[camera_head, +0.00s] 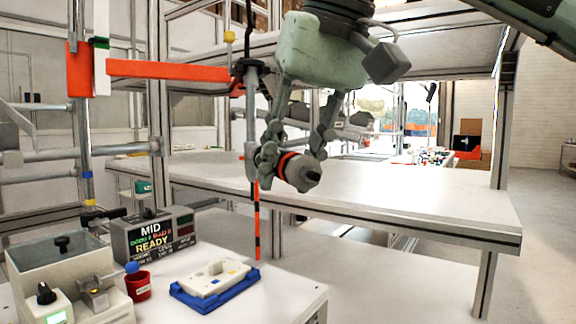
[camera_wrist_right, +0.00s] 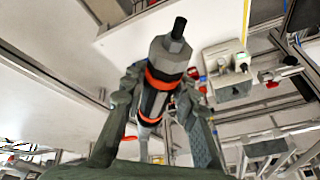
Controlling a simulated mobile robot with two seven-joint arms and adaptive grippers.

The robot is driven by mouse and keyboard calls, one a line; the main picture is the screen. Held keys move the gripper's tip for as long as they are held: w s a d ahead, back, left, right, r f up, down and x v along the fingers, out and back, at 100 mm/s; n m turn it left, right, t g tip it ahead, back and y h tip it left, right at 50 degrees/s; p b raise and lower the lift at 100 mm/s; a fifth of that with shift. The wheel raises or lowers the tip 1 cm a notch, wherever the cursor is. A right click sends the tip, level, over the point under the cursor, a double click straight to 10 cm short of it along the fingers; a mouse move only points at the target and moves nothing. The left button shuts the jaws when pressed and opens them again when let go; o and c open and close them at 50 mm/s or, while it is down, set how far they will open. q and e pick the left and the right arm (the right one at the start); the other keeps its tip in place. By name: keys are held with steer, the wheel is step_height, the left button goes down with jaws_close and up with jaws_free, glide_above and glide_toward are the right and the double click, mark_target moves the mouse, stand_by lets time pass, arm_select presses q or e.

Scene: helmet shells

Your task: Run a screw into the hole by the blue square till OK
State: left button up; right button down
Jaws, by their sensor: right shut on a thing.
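My right gripper (camera_head: 292,168) is shut on a grey and black driver with orange bands (camera_head: 301,172), held in the air above and to the right of the work plate. In the right wrist view the driver (camera_wrist_right: 160,75) lies between the fingers, its black tip pointing up in the picture. I cannot tell whether a screw is on the tip. The pale plate (camera_head: 208,287) with small coloured marks sits in a blue tray (camera_head: 222,304) on the white table. The holes are too small to make out. My left gripper is not in view.
A control box (camera_head: 152,241) reading "MID" and "READY" stands behind the plate. A red cup (camera_head: 138,286) and a screw feeder (camera_head: 97,293) stand left of it. The large bench (camera_head: 420,205) behind is mostly clear.

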mark_target(300, 159)
steer(key=shift+s+d+b, duration=0.15)
steer(key=shift+s+b, duration=0.2)
steer(key=shift+s, duration=2.2)
steer(key=shift+r+n+y+p, duration=0.1)
steer(key=shift+n+y+p, duration=0.2)
steer(key=shift+n+p, duration=0.55)
steer(key=shift+n+g+p, duration=0.5)
steer(key=shift+n+p, duration=0.05)
steer(key=shift+n, duration=0.3)
steer(key=shift+f+n+y, duration=0.2)
steer(key=shift+n+y, duration=0.1)
